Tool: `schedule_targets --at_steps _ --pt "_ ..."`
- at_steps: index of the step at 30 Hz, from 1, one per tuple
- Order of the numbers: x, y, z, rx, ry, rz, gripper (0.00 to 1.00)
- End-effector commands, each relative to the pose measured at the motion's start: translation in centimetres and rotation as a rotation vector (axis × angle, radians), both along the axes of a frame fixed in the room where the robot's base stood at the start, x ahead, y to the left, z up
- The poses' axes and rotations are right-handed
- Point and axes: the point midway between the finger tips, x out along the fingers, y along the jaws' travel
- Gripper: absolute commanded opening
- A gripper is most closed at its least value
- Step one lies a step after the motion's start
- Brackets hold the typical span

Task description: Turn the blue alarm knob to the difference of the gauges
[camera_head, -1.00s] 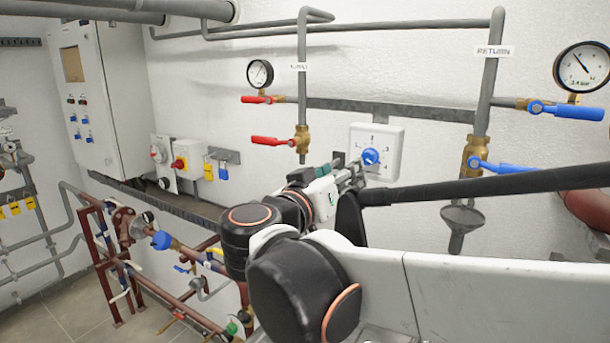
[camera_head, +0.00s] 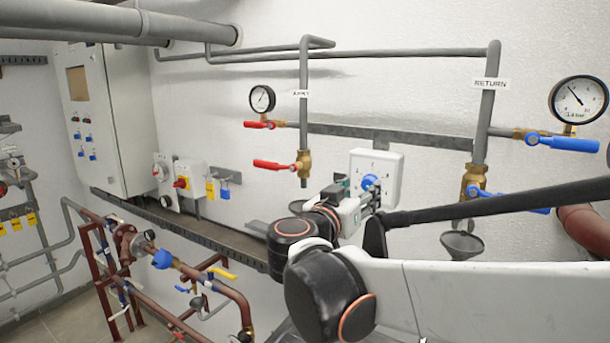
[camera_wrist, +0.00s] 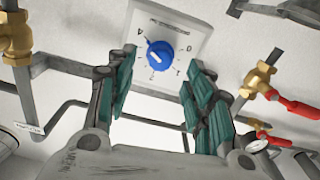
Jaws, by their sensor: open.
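The blue alarm knob (camera_head: 370,182) sits on a white square plate (camera_head: 389,165) on the wall. It also shows in the wrist view (camera_wrist: 160,56), upside down, with a numbered dial around it; a 4 and a 1 seem legible. My gripper (camera_wrist: 160,80) is open, its green-padded fingers on either side below the knob, not touching it there. In the head view my gripper (camera_head: 362,205) is just left of and below the knob. The supply gauge (camera_head: 262,99) is small, its needle hard to read. The return gauge (camera_head: 579,100) has its needle pointing to the upper left.
Red valve handles (camera_head: 273,165) lie left of the plate and blue handles (camera_head: 562,143) to the right. A grey funnel (camera_head: 462,243) hangs at lower right. Pipes run above the plate. A white control cabinet (camera_head: 100,110) stands at the left.

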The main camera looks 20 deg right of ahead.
Motion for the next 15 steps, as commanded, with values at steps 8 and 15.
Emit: schedule_targets --at_steps 8,15 --pt "2.7 -3.2 0.1 0.0 0.0 -0.005 0.48" --pt "3.2 -3.8 0.0 0.0 0.0 -0.003 0.48"
